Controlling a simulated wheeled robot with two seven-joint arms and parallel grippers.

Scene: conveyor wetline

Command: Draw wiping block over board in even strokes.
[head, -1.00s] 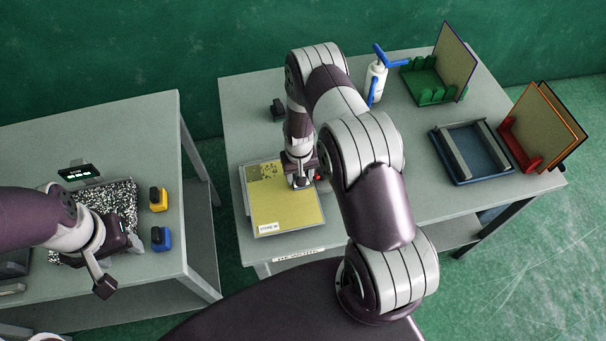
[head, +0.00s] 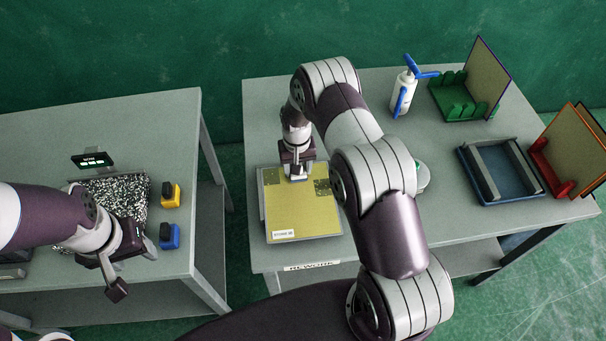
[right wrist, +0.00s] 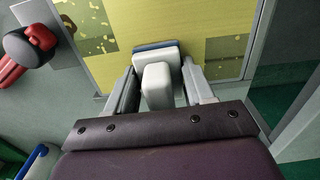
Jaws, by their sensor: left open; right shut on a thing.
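The yellow board (head: 300,219) lies flat on the right-hand table, with a white label at its near edge. Dark speckled patches (head: 322,187) show at its far right and far left; the right wrist view also shows speckles (right wrist: 91,46). My right gripper (head: 297,176) is over the far middle of the board, shut on the wiping block (right wrist: 157,75), white with a blue-grey base. The block appears against the board; exact contact is hidden. My left gripper (head: 117,283) is open and empty at the left table's front, away from the board.
A white spray bottle with blue parts (head: 403,95), a green rack (head: 462,102), a blue tray (head: 498,172) and a red rack (head: 550,170) stand right. A speckled pad (head: 130,190), yellow block (head: 171,195) and blue block (head: 169,236) are on the left table.

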